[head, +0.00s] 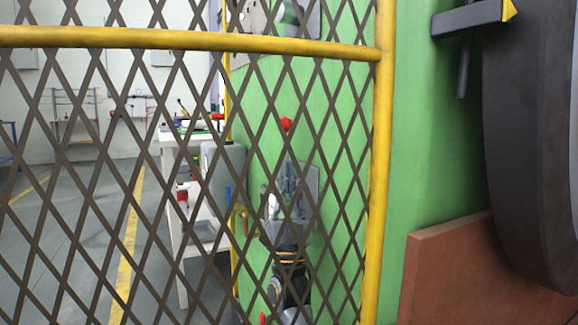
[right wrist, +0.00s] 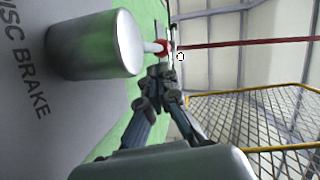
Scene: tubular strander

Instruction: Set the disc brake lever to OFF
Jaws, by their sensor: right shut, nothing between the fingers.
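The disc brake lever has a thick silver hub (right wrist: 105,45) on a grey plate lettered "DISC BRAKE" (right wrist: 25,65) in the right wrist view. A thin rod leads from the hub to a red knob (right wrist: 162,47). A red knob (head: 286,124) also shows through the mesh in the head view, on the green panel. My right gripper (right wrist: 165,72) is shut and empty, its fingertips close beside the red knob; I cannot tell whether they touch. In the head view the right gripper (head: 287,172) is below the knob, partly hidden by the mesh. My left gripper is not in view.
A mesh guard with a yellow frame (head: 382,150) stands in front of the head camera. The green machine wall (head: 425,120) and a large dark disc (head: 530,150) are at right. A white bench (head: 170,140) stands behind the mesh; open floor is at left.

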